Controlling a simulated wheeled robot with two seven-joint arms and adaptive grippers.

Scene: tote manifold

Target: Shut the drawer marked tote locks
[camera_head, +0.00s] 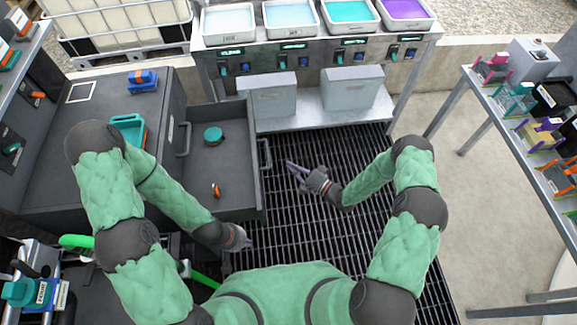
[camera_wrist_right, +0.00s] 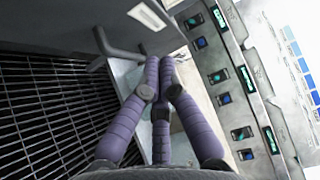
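A dark grey drawer (camera_head: 232,192) stands pulled out from the dark cabinet at the left in the head view. Its front panel carries a bar handle (camera_head: 266,154); the handle also shows in the right wrist view (camera_wrist_right: 118,47) beside a white label (camera_wrist_right: 147,16) too blurred to read. My right gripper (camera_head: 291,166) is just right of the handle, over the floor grating, apparently apart from it. Its purple fingers (camera_wrist_right: 161,62) come together at the tips, with nothing visible between them. My left gripper (camera_head: 244,240) is below the drawer's near corner, small and partly hidden; its finger state is unclear.
A teal round item (camera_head: 213,136) and an orange-and-black item (camera_head: 215,190) lie in the drawer. Grey boxes (camera_head: 270,95) stand on a low shelf beyond. A bench of coloured trays (camera_head: 290,14) is behind. The grating (camera_head: 325,225) right of the drawer is clear.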

